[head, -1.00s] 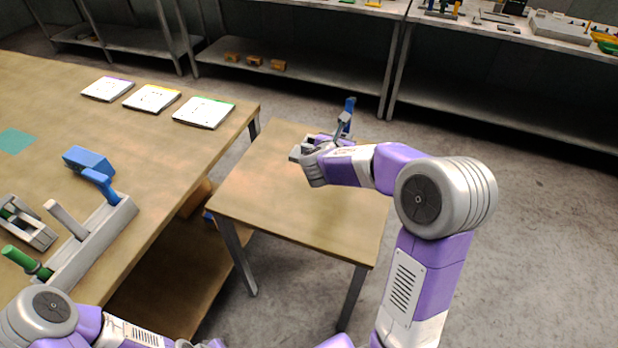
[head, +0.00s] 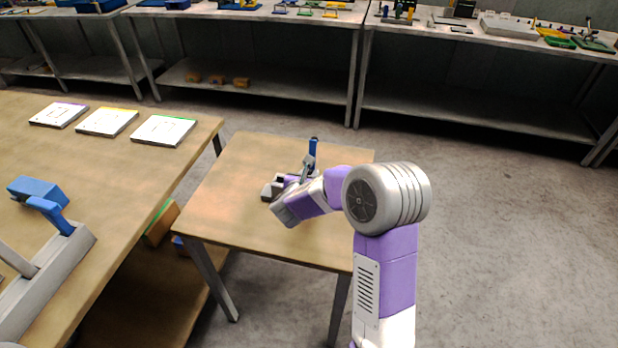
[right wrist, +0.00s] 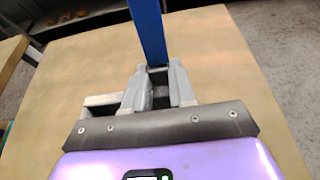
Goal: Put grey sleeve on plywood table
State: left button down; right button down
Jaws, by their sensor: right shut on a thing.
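My right gripper (head: 290,182) is over the plywood table (head: 225,215). It is shut on a grey piece, taken as the grey sleeve (head: 271,190), with a blue bar (head: 313,152) rising behind the fingers. In the right wrist view my gripper (right wrist: 157,85) has its fingers close together below the blue bar (right wrist: 148,30). A grey block (right wrist: 103,103) shows just left of the fingers. The part between the fingers is mostly hidden. I cannot tell whether the piece touches the tabletop. My left gripper is out of view.
Shelves with small parts (head: 345,20) line the back. The plywood table is bare around the gripper; open floor (head: 500,230) lies right.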

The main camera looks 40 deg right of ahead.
jog(key=shift+r, duration=0.1)
jog(key=c, duration=0.9)
grip_release()
jog(key=shift+c, duration=0.2)
jog(key=p+v, duration=0.1)
jog(key=v, duration=1.1)
jog(key=shift+p, duration=0.35)
